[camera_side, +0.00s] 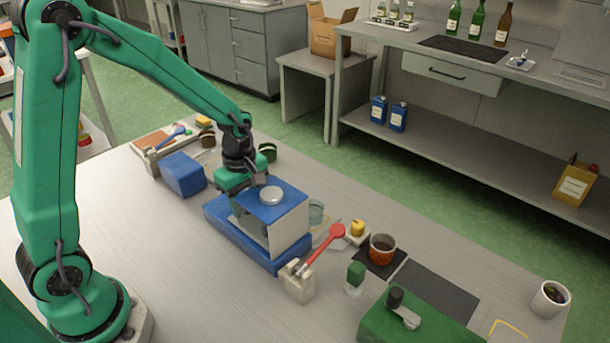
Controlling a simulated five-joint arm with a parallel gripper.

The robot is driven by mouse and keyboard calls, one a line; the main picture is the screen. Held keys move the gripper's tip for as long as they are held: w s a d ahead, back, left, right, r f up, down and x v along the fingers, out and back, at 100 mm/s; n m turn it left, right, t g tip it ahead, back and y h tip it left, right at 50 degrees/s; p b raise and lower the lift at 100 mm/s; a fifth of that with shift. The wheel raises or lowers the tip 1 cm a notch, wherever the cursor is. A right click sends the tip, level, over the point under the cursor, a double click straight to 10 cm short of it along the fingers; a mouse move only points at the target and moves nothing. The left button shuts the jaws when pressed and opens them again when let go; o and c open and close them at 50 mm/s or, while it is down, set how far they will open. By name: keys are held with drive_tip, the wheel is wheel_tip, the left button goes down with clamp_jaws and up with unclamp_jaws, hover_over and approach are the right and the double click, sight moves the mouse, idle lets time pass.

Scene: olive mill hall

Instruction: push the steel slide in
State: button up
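A blue-topped block with a pale side face (289,231) stands on a long blue base (231,226) in the middle of the table. A round silver metal disc (271,195) sits on its top. I cannot make out for certain which part is the steel slide. My gripper (238,196) points down at the left and far side of the block, close against it in this view. The block hides part of the fingers, so I cannot tell whether they touch it or how far apart they are.
Left of the block lies another blue block (183,174). To the right are a red-headed tool on a pale stand (298,282), a cup of reddish contents (382,249), a green block with a dark knob (415,325) and a white pot (550,299). The near left tabletop is clear.

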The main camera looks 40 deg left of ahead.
drive_tip(key=shift+r, duration=0.1)
drive_tip(key=shift+r, duration=3.95)
drive_tip(key=shift+o, duration=0.2)
